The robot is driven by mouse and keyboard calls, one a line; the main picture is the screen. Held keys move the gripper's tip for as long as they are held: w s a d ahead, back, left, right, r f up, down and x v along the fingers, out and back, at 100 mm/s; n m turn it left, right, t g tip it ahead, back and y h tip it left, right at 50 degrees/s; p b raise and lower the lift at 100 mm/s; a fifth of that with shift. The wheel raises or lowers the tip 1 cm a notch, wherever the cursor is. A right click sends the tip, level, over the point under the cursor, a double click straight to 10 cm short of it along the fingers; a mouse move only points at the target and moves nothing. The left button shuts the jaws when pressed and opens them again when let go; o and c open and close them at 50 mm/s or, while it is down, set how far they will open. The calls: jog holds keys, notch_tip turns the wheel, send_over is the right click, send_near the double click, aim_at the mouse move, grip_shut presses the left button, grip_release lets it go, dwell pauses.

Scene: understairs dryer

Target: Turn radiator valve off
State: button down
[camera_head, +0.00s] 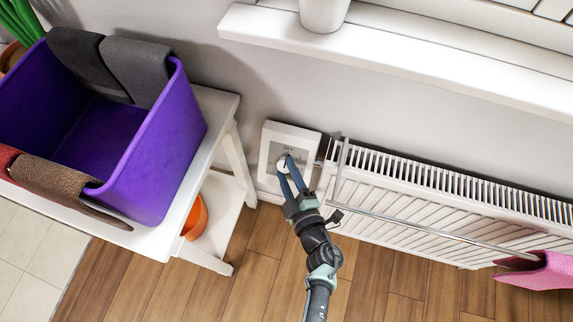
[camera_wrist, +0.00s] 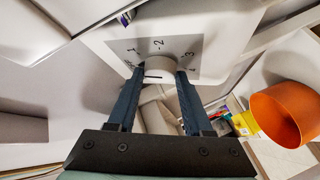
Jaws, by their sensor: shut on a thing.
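The radiator valve is a white square box (camera_head: 306,140) on the wall at the radiator's left end, with a grey dial plate and a round white knob (camera_head: 281,163). My gripper (camera_head: 288,168) reaches up to the knob from below. In the wrist view, my gripper's two dark blue fingers (camera_wrist: 158,80) stand on either side of the knob (camera_wrist: 160,67) and are shut on it. Numbers show on the dial plate (camera_wrist: 125,48) around the knob, and a short dark line shows on the knob. The fingers hide part of the knob in the head view.
The white radiator (camera_head: 440,200) with a front rail and a pink cloth (camera_head: 540,270) is at right. A purple bin (camera_head: 150,165) with cloths stands on a white shelf unit (camera_head: 222,110) at left. An orange pot (camera_head: 194,217) is below. Wooden floor lies clear in front.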

jog(key=shift+r+n+g+p, duration=0.25)
jog(key=shift+n+g+p, duration=0.2)
jog(key=shift+n, duration=0.15)
jog(key=shift+f, duration=0.2)
jog(key=shift+c, duration=1.6)
grip_release()
jog(key=p+v, duration=0.2)
jog(key=v, duration=1.1)
jog(key=shift+w+d, duration=0.1)
jog(key=shift+d, duration=0.05)
